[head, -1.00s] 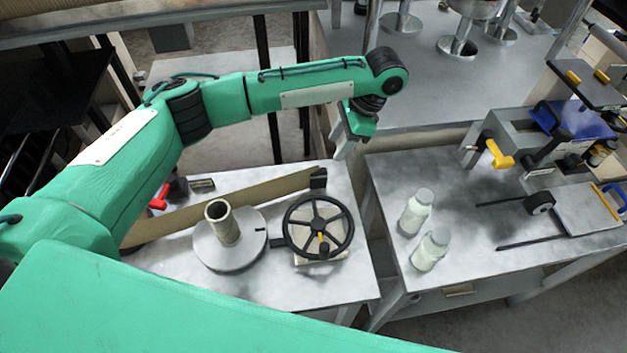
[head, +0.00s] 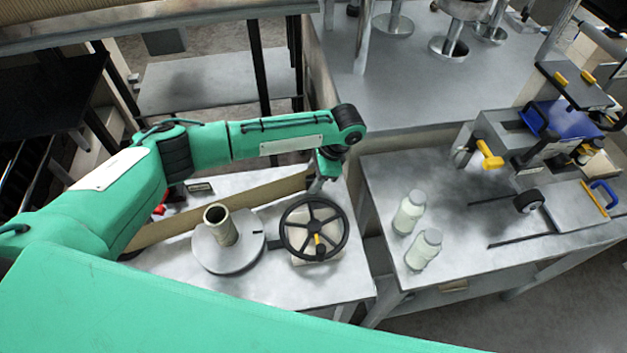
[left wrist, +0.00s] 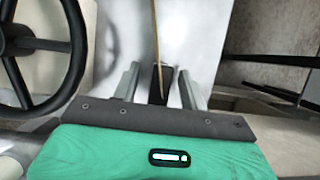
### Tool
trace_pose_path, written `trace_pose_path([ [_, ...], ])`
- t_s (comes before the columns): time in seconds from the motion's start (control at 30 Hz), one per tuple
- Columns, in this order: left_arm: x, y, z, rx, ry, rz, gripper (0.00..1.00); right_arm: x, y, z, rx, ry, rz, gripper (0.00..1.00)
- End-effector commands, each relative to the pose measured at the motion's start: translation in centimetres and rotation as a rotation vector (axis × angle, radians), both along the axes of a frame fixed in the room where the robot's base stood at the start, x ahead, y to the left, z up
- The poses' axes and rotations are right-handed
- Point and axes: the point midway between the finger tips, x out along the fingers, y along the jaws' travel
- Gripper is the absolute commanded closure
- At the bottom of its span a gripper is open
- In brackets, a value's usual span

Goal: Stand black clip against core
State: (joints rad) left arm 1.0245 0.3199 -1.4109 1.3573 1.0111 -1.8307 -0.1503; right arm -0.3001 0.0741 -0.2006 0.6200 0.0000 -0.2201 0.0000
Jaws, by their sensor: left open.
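The black clip (left wrist: 161,84) sits at the end of an upright brown paper strip (left wrist: 155,28), seen edge-on in the left wrist view. My left gripper (left wrist: 160,80) is open, with one finger on each side of the clip and gaps between. In the head view the left gripper (head: 319,184) is low at the strip's right end and hides the clip. The strip (head: 272,191) runs across the table behind the core. The core (head: 220,226) is a brown tube standing on a round grey plate (head: 229,259), to the left of the gripper. My right gripper is not in view.
A black handwheel (head: 313,229) stands right of the core, close to the left gripper; it also shows at left in the wrist view (left wrist: 38,45). Two pale bottles (head: 409,212) stand on the right table (head: 385,172). The left table's front (head: 310,288) is clear.

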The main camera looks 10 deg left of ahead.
Motion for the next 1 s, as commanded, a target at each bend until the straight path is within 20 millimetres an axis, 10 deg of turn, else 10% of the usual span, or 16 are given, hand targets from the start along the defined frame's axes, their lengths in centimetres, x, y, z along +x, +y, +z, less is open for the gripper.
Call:
trace_pose_path([
  [0.23,0.0,0.0,-0.2,-0.001,-0.001,-0.001,0.56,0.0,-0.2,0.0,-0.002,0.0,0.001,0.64],
  [0.47,0.0,0.0,-0.1,-0.001,0.0,-0.001,1.0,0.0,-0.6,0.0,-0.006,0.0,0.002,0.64],
  [1.0,0.1,0.0,1.6,-0.003,-0.002,-0.001,1.0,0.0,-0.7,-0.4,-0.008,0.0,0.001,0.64],
])
